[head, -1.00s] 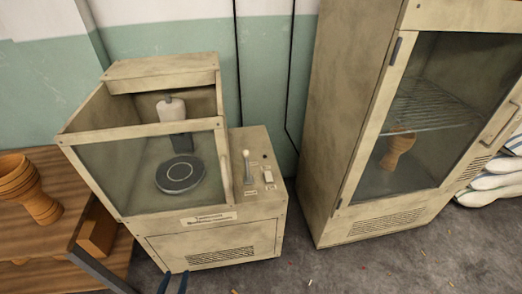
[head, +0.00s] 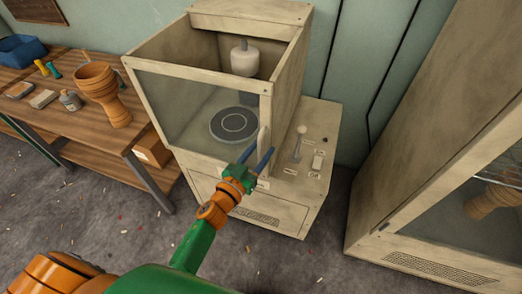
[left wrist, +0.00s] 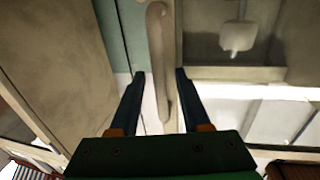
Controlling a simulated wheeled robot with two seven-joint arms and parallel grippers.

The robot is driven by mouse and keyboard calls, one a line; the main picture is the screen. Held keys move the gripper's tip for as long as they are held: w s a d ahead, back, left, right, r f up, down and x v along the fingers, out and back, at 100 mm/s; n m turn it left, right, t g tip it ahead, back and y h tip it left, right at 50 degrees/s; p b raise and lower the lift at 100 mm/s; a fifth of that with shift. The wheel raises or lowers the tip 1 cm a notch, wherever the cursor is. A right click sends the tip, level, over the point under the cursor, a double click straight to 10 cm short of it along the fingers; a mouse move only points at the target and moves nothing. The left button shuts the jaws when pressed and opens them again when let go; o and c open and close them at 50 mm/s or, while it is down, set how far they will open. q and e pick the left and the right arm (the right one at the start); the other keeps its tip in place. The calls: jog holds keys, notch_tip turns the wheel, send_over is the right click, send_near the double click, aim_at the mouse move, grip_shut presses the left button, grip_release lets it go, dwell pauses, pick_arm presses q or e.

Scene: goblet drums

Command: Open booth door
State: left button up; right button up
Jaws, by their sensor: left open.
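The booth (head: 300,140) is a beige cabinet with an open top. Its door (head: 185,105) is the glazed front panel, and it looks shut. A pale upright handle (head: 263,138) is at the door's right edge. My left gripper (head: 260,153) is at the lower part of this handle, its blue fingers open. In the left wrist view the handle (left wrist: 156,45) runs between the two spread fingertips (left wrist: 160,74), with gaps visible at both sides. Contact cannot be told. Inside the booth are a round dark turntable (head: 234,124) and a hanging white canister (head: 245,60). My right gripper is out of view.
A control ledge with a lever (head: 299,140) adjoins the booth's right side. A wooden workbench (head: 60,110) with a goblet drum (head: 100,92) stands left. A tall cabinet (head: 440,150) stands right. Grey floor (head: 300,265) lies open in front.

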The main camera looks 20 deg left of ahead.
pick_arm(q)
jog(key=shift+s, duration=0.15)
grip_shut()
dwell(1.2)
